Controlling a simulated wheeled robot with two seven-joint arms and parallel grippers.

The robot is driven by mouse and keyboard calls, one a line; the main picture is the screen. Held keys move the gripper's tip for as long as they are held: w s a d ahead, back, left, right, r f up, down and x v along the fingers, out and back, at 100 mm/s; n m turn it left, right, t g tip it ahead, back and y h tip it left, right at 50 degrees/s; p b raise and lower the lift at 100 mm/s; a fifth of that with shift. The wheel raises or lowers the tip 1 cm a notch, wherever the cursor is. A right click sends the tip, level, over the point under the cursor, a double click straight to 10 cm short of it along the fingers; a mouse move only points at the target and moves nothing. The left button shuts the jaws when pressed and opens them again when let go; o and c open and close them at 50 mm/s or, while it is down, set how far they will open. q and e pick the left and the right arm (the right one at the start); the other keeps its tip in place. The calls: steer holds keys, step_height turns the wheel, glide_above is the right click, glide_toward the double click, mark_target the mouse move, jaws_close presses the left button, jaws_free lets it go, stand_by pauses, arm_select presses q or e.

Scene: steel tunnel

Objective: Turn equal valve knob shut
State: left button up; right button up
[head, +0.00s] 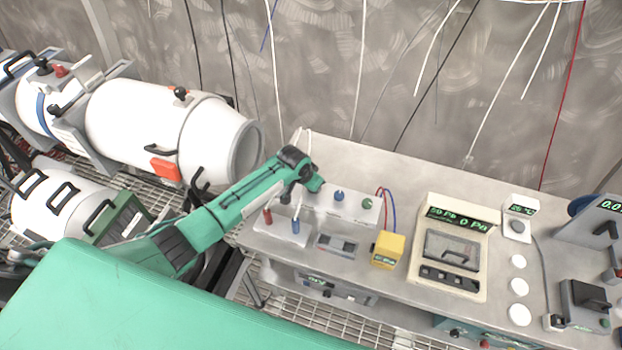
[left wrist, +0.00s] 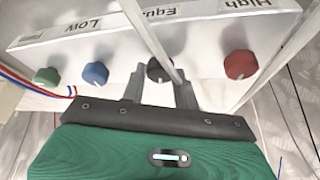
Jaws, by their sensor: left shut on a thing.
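The valve panel (head: 350,208) is a pale box on the bench. In the left wrist view its labels appear upside down, and the black equal knob (left wrist: 158,70) is under the "Equal" label. My left gripper (left wrist: 160,86) has its two grey fingers on either side of this knob and is shut on it. In the head view my left gripper (head: 314,185) is at the panel's left part and hides the equal knob. The red high knob (left wrist: 240,64) is to the right in the wrist view; the blue low knob (left wrist: 95,73) and green knob (left wrist: 45,76) are to the left.
Thin pale rods or cables cross close to the gripper in the wrist view. A yellow meter (head: 387,250) and a pressure display unit (head: 455,245) stand to the right on the bench. White tanks (head: 150,120) lie at left.

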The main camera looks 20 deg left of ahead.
arm_select(q)
steer(key=shift+r+n+p, duration=0.15)
steer(key=shift+n+p, duration=0.4)
steer(key=shift+n, duration=0.25)
steer(key=shift+y, duration=0.3)
steer(key=o, duration=1)
steer(key=shift+c, duration=0.2)
steer(key=shift+s+r, duration=0.2)
steer(key=shift+r, duration=0.15)
steer(key=b+v, duration=0.2)
steer(key=v, duration=1.1)
steer(key=shift+s+b, duration=0.2)
steer(key=shift+b, duration=0.2)
